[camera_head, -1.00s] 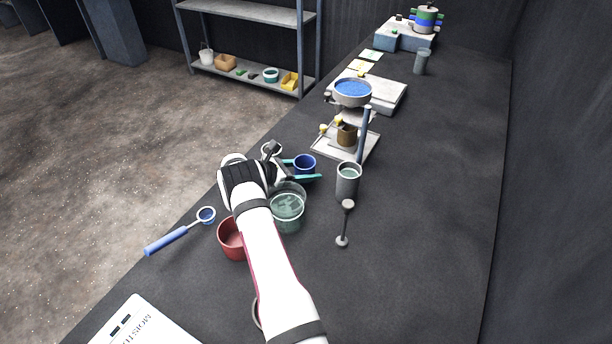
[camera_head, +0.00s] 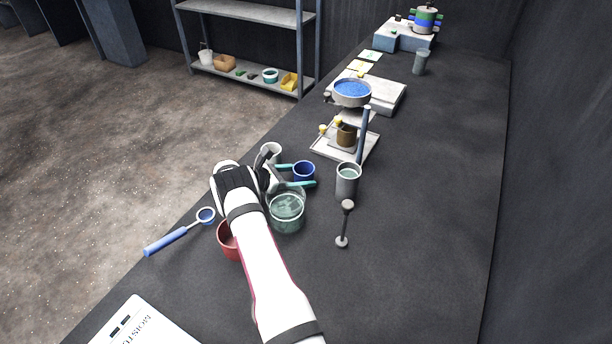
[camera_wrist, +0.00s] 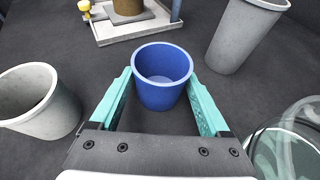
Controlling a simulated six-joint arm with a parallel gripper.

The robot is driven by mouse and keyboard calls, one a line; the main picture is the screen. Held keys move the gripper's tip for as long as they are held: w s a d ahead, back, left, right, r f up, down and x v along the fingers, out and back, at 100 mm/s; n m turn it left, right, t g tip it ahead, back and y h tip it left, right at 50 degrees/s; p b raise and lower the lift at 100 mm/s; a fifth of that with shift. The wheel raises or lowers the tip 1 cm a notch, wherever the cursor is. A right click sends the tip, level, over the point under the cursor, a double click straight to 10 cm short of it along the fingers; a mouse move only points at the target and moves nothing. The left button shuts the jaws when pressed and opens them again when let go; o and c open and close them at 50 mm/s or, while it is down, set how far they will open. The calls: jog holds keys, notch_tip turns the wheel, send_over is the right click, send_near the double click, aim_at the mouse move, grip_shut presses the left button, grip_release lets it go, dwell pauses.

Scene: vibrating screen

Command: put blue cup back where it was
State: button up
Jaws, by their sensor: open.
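The blue cup (camera_head: 303,171) stands upright on the dark bench, and it also shows in the wrist view (camera_wrist: 162,78). My gripper (camera_head: 302,174) is open, with its teal fingers low over the bench. In the wrist view the two fingertips (camera_wrist: 160,80) lie on either side of the cup's lower part, with small gaps between finger and cup. The cup's far side reaches beyond the fingertips. The cup looks empty inside.
A white-grey cup (camera_wrist: 38,98) stands to the left and a grey cup (camera_wrist: 246,32) to the right. A clear glass beaker (camera_head: 287,212) is close to my gripper's right finger. A red cup (camera_head: 228,240) is partly behind my arm. A sieve stand's plate (camera_head: 325,150) lies beyond.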

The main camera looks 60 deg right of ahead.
jog(key=v, duration=1)
